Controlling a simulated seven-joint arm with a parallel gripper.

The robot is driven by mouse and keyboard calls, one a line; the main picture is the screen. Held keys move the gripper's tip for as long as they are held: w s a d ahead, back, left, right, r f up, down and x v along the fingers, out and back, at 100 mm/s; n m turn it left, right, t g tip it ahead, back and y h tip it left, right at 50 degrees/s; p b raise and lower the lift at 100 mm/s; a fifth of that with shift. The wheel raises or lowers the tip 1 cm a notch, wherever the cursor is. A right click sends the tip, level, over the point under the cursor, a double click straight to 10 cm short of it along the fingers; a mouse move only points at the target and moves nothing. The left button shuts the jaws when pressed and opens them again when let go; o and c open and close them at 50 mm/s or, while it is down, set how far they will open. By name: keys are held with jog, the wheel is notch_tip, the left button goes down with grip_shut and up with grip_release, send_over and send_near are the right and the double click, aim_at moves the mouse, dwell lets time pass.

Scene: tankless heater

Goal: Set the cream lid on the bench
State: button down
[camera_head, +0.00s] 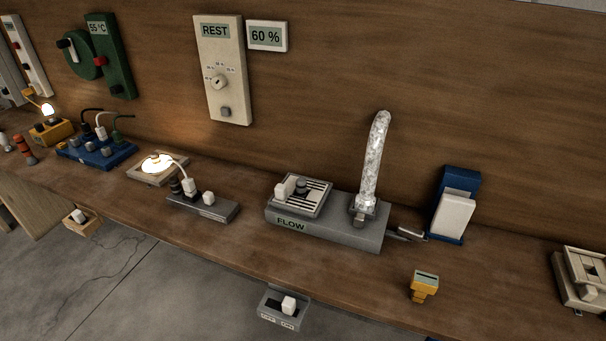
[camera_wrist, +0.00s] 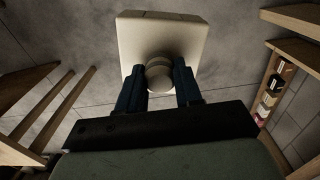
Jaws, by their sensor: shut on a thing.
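In the wrist view my gripper (camera_wrist: 158,74) is shut on the round knob of the cream lid (camera_wrist: 165,38). The lid is a pale square plate with rounded corners, and grey floor shows behind it. The two dark blue fingers stand on either side of the knob. The wooden bench (camera_head: 490,285) runs across the head view below a brown wall. Neither my gripper nor the held lid can be made out in the head view.
On the bench stand the grey FLOW unit (camera_head: 325,228), a yellow block (camera_head: 424,285), a blue holder (camera_head: 457,184) and a cream box (camera_head: 582,278) at the right edge. Bare wood lies between the yellow block and the box. Wooden frames (camera_wrist: 285,95) flank the lid in the wrist view.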

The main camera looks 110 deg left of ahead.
dwell(0.8)
jog(key=s+a+r+n, duration=0.1)
jog(key=s+a+n, duration=0.15)
jog(key=a, duration=0.95)
jog(key=s+a+r+n, duration=0.15)
jog(key=s+a, duration=0.25)
jog(key=a, duration=0.9)
jog(key=s+a+n, duration=0.3)
jog(key=a, duration=0.9)
jog(key=s+a+r+n, duration=0.2)
jog(key=s+a, duration=0.6)
jog(key=a, duration=0.3)
jog(key=s+a+r+n, duration=0.2)
jog(key=s+a, duration=0.6)
jog(key=a, duration=0.4)
jog(key=s+a+r+n, duration=0.3)
jog(key=s+a, duration=0.5)
jog(key=a, duration=0.3)
jog(key=shift+a, duration=0.3)
jog(key=shift+s+r, duration=0.1)
